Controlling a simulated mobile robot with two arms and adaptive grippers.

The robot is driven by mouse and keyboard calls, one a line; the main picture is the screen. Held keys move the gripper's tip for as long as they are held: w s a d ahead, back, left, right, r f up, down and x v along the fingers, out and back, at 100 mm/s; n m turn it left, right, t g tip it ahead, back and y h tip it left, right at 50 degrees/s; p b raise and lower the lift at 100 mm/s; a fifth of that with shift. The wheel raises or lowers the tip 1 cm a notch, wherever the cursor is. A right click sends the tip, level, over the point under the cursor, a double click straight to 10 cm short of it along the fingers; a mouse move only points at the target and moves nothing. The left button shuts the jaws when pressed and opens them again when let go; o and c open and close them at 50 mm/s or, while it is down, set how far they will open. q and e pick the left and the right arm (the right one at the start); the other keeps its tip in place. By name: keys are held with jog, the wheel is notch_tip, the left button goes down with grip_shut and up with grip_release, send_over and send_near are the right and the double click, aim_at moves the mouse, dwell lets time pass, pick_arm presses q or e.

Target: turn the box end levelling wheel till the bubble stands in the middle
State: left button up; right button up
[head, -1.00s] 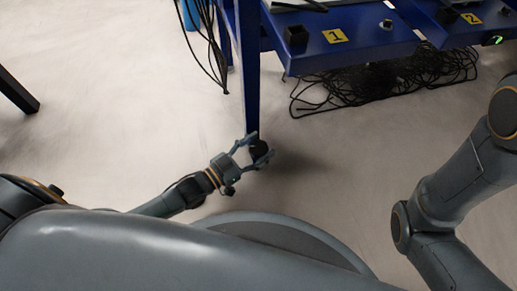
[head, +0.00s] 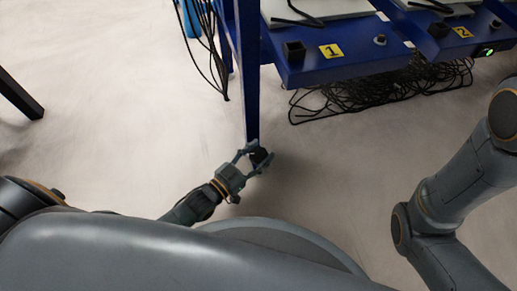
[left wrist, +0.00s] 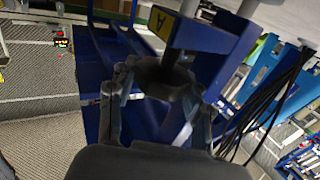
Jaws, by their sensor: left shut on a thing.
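The dark round levelling wheel (head: 261,155) sits at the foot of the blue bench leg (head: 247,85), low near the floor. My left gripper (head: 259,158) is shut on it, one finger on each side. In the left wrist view the dark wheel (left wrist: 165,82) sits between the fingers, under a blue beam. A small green-lit part (head: 489,52) is on the bench's right front edge; I cannot tell whether it is the level, nor where a bubble stands. My right arm is at the right, its gripper out of view.
The blue bench bears yellow labels 1 (head: 331,50) and 2 (head: 461,32) and a small black box (head: 293,50). Tangled black cables (head: 370,92) hang under it, and more cables (head: 208,60) hang left of the leg.

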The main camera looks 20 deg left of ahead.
pick_arm(q)
jog(key=o, duration=0.9)
jog(key=v, duration=1.2)
